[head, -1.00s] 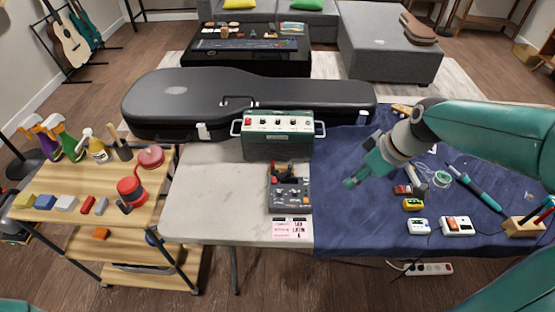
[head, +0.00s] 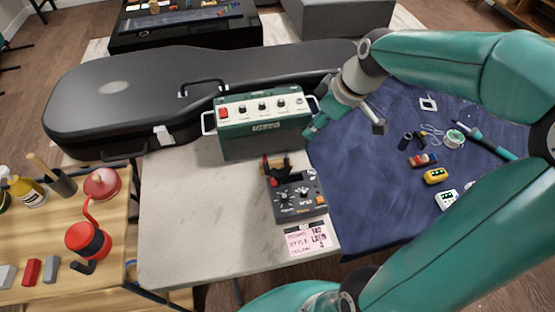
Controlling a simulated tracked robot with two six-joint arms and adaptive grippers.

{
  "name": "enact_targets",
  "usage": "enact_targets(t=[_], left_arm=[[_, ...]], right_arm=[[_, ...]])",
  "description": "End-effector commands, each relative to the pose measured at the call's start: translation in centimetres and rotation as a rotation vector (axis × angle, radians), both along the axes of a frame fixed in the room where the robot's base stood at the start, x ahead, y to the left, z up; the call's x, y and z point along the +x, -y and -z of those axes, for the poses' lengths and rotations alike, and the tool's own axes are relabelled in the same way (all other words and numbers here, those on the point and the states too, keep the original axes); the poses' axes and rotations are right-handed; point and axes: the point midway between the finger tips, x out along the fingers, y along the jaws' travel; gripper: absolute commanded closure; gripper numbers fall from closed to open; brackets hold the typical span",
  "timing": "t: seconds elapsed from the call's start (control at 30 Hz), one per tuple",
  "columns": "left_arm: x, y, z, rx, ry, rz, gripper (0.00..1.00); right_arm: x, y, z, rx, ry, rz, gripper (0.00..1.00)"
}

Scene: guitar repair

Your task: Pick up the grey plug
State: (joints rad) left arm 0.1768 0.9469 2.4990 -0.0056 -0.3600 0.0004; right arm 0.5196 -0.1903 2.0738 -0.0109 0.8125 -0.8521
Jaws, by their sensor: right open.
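I cannot single out a clearly grey plug. Small dark and red plug-like parts (head: 277,167) sit at the back edge of the dark grey pedal (head: 298,196), too small to tell apart. My right gripper (head: 313,130) is open and empty, its teal fingers in front of the right end of the green amplifier (head: 262,122), above and to the right of the pedal. I cannot tell whether it touches the amplifier. My left gripper is out of view.
A black guitar case (head: 130,95) lies behind the amplifier. A label card (head: 308,239) lies in front of the pedal. The blue mat (head: 365,190) at right holds small tools and a yellow box (head: 436,176). The pale tabletop (head: 195,220) is bare at left.

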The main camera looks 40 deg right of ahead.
Motion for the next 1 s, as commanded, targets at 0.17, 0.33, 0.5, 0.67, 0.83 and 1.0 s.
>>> enact_targets(t=[0.17,0.33,0.5,0.67,0.83,1.0], left_arm=[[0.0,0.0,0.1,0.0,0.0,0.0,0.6],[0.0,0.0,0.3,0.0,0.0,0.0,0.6],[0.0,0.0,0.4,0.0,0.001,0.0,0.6],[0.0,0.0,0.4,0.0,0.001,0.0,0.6],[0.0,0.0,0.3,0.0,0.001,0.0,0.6],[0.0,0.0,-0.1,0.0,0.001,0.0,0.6]], right_arm=[[1.1,-0.6,2.6,0.003,-0.006,-0.01,0.56],[2.6,-1.1,6.1,0.005,-0.007,-0.013,0.56],[3.8,-1.5,9.0,0.003,-0.006,-0.014,0.56],[4.5,-1.6,10.3,0.001,-0.003,-0.014,0.56],[4.8,-1.8,11.2,0.001,-0.003,-0.014,0.56],[5.5,-2.4,13.3,0.004,-0.007,-0.014,0.56]])
